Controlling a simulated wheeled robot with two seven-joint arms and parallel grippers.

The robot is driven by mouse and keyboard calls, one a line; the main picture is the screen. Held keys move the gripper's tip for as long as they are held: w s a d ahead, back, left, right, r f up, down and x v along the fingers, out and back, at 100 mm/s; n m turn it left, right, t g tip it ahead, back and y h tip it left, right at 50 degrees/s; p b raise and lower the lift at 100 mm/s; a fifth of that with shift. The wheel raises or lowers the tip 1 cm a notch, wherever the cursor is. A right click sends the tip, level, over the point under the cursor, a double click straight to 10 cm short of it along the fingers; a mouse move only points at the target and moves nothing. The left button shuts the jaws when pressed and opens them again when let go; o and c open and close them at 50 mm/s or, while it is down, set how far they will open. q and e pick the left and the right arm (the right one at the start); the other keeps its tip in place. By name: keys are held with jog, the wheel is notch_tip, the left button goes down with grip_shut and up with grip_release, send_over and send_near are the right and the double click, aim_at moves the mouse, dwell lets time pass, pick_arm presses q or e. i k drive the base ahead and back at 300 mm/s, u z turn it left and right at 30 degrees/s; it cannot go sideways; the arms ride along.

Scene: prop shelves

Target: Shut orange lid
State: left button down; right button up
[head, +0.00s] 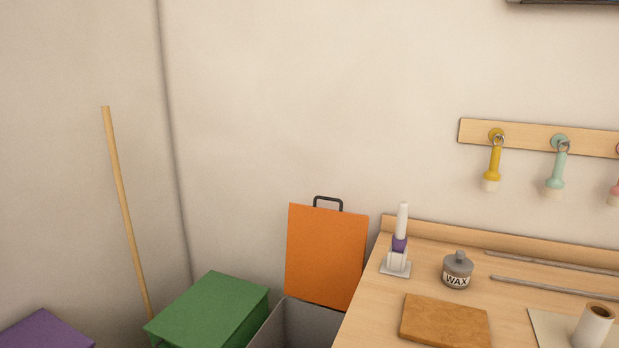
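The orange lid (325,257) stands raised, nearly upright, at the back of a grey box (300,325) in the head view. A dark handle (328,202) sticks up from the lid's top edge. The box's open inside shows below the lid, and its lower part is cut off by the picture's bottom edge. The workbench hides part of the box's right side. Neither of my grippers shows in this view.
A green box (208,310) stands left of the grey box, with a purple one (48,332) further left. A wooden pole (126,205) leans at the wall. The workbench (375,310) at right bears a wax tin (457,272) and a brown board (444,320).

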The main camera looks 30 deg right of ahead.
aim_at(326, 248)
jog(key=z, duration=0.25)
jog(key=i, duration=0.6)
jog(key=z, duration=1.9)
